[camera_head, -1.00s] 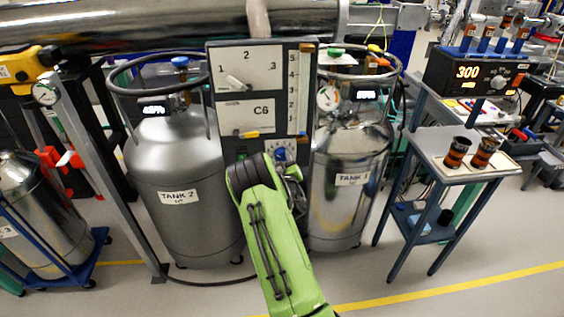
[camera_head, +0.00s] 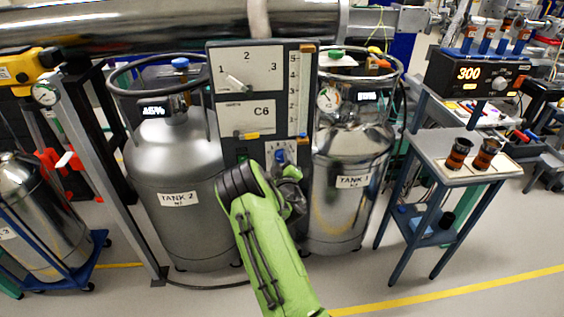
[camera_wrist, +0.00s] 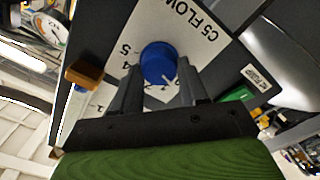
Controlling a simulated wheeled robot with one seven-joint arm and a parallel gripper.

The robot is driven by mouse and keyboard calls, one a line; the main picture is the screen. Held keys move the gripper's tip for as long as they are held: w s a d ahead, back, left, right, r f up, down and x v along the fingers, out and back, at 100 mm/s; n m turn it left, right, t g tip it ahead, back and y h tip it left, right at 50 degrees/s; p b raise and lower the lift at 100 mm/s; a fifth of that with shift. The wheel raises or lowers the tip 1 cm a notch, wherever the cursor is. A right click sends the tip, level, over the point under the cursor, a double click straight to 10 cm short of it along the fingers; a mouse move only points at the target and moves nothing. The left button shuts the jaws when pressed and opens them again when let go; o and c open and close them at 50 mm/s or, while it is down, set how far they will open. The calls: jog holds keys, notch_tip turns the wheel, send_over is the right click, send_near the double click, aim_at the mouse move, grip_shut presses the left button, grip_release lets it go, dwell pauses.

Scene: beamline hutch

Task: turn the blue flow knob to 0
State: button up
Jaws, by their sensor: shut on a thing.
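The blue flow knob (camera_wrist: 158,62) sits on a white plate (camera_wrist: 195,40) marked "C5 FLOW" in the wrist view. Several scale numbers show beside it, among them 5 and 4. Its white pointer line points down between my fingers, toward the low-number part of the scale; the exact reading is partly hidden. My gripper (camera_wrist: 159,72) is shut on the knob, one finger on each side. In the head view the knob (camera_head: 280,156) shows at the bottom of the grey panel (camera_head: 228,150), just above my gripper (camera_head: 288,172).
Tank 2 (camera_head: 178,150) stands left of the panel and tank 1 (camera_head: 350,150) right of it, both close to my arm. The panel also carries a C6 plate (camera_head: 247,118) and a vertical slider scale (camera_head: 299,90). A side table (camera_head: 455,180) stands at the right.

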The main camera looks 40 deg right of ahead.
jog(key=o, duration=1.1)
jog(key=shift+c, duration=0.2)
jog(key=b+v, duration=1.2)
jog(key=v, duration=0.4)
jog(key=shift+w, duration=0.15)
